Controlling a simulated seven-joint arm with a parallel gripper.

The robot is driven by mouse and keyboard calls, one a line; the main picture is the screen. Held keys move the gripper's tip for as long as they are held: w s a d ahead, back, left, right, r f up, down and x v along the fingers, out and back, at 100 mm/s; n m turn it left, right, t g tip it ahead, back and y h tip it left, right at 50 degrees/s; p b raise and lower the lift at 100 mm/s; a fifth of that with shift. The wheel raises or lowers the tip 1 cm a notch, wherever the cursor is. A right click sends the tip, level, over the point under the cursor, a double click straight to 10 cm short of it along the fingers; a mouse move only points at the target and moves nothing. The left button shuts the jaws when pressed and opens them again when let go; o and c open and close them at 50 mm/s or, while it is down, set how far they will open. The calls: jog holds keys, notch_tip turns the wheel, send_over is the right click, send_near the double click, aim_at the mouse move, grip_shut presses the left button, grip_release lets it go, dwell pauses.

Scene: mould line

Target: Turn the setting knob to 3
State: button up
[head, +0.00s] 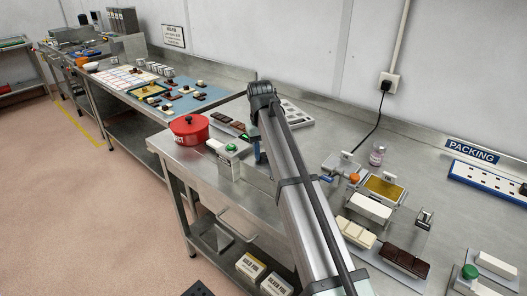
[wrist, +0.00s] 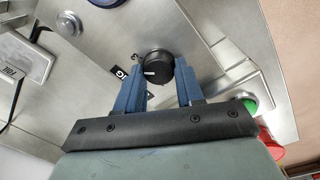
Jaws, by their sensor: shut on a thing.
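The black setting knob (wrist: 158,64) shows in the wrist view on a bare metal panel. A short white mark shows on its face, toward the picture's left. I cannot tell exactly which number the mark points at. My gripper (wrist: 160,76) has its two blue fingers on either side of the knob, shut on it. In the head view my gripper (head: 258,152) reaches down to the bench and the knob is hidden behind my arm.
In the head view a red lidded pot (head: 189,129) and a box with a green button (head: 232,149) stand left of my gripper. A chocolate tray (head: 229,125) and a pale mould (head: 297,115) lie behind. Packing equipment (head: 384,187) stands to the right.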

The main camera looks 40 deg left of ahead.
aim_at(262, 154)
jog(key=shift+m, duration=1.1)
jog(key=o, duration=1)
jog(key=shift+o, duration=0.2)
notch_tip(262, 154, up, 14)
jog(key=shift+s+a, duration=0.2)
jog(key=shift+f, duration=0.15)
